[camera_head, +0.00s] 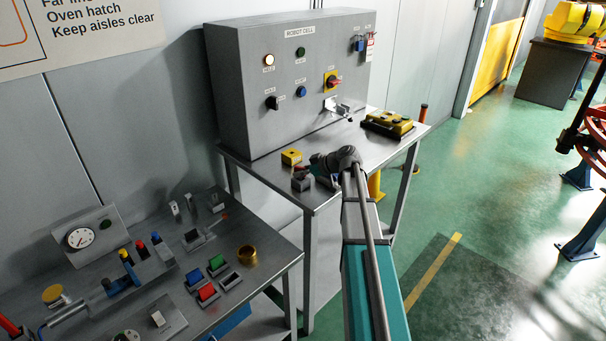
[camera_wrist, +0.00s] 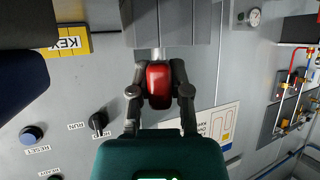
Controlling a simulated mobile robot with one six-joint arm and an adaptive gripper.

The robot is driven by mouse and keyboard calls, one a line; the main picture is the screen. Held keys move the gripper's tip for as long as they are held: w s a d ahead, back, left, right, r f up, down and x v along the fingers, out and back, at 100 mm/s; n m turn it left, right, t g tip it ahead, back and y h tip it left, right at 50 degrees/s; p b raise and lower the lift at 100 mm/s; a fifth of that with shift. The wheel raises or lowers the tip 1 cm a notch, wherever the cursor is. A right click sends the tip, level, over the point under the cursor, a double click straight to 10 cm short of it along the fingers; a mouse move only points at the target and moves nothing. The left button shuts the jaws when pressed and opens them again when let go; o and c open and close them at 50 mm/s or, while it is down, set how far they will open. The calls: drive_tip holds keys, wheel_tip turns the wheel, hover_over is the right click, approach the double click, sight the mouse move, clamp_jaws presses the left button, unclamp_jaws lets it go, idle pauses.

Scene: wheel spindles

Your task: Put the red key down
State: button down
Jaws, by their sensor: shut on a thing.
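The red key (camera_wrist: 158,84) is between the two fingers of my gripper (camera_wrist: 159,90) in the wrist view, and the fingers are closed on its red head. Its pale shaft points to the grey block (camera_wrist: 168,22) at the top of that upside-down view. I cannot tell whether the shaft is in the block or just in front of it. In the head view my gripper (camera_head: 322,163) is low over the front left part of the steel table (camera_head: 352,147), by the small grey block (camera_head: 302,181). My wrist mostly hides the key there.
A yellow box (camera_head: 291,157) stands just behind the block; its KEY label (camera_wrist: 68,43) shows in the wrist view. The grey control cabinet (camera_head: 290,90) rises behind. A yellow-and-black unit (camera_head: 388,123) lies at the table's right. A lower bench (camera_head: 180,270) with fixtures is front left.

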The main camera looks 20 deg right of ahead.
drive_tip(key=shift+f, duration=0.2)
drive_tip(key=c, duration=0.6)
unclamp_jaws()
drive_tip(key=shift+r, duration=0.25)
drive_tip(key=shift+s+d+r, duration=0.2)
drive_tip(key=p+v, duration=0.5)
drive_tip(key=v, duration=0.6)
drive_tip(key=shift+s+d+p, duration=0.1)
drive_tip(key=shift+p, duration=0.3)
